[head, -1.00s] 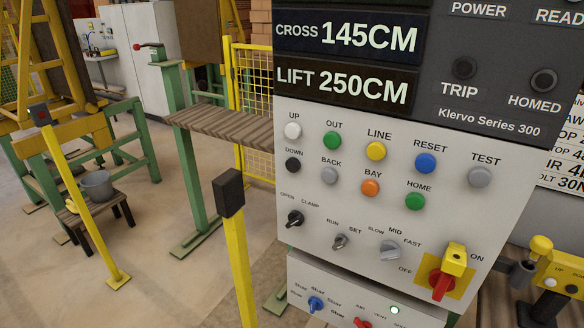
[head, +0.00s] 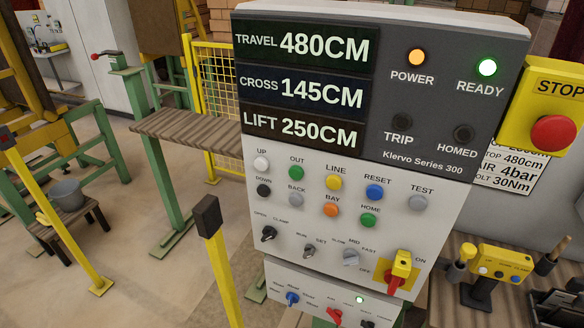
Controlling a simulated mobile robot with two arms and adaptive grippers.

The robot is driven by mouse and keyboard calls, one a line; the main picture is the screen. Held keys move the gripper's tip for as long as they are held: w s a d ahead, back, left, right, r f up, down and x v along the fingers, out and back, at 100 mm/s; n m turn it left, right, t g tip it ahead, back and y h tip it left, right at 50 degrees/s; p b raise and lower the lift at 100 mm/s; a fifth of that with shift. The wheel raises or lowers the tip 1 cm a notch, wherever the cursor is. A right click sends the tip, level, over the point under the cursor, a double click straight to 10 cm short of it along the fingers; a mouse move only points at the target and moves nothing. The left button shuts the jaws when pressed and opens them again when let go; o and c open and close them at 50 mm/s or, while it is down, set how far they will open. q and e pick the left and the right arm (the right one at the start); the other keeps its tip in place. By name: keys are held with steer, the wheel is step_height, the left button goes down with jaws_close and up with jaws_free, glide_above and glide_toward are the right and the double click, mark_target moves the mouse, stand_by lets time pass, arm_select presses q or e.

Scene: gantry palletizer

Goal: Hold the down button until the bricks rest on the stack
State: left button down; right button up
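The control panel (head: 400,222) stands in front of me in the head view. Its black DOWN button (head: 264,190) is at the left, below the white UP button (head: 261,163). Nothing touches either button. The display (head: 307,90) reads TRAVEL 480CM, CROSS 145CM and LIFT 250CM. The POWER lamp (head: 417,56) glows orange and the READY lamp (head: 487,67) glows green. The TRIP and HOMED lamps are dark. The CLAMP switch (head: 268,233) sits below the DOWN button. Neither of my grippers shows.
A red STOP button (head: 553,133) on a yellow box is right of the panel. A yellow pendant (head: 500,262) stands on a slatted surface at lower right. A yellow post (head: 220,260) with a black cap stands left of the panel.

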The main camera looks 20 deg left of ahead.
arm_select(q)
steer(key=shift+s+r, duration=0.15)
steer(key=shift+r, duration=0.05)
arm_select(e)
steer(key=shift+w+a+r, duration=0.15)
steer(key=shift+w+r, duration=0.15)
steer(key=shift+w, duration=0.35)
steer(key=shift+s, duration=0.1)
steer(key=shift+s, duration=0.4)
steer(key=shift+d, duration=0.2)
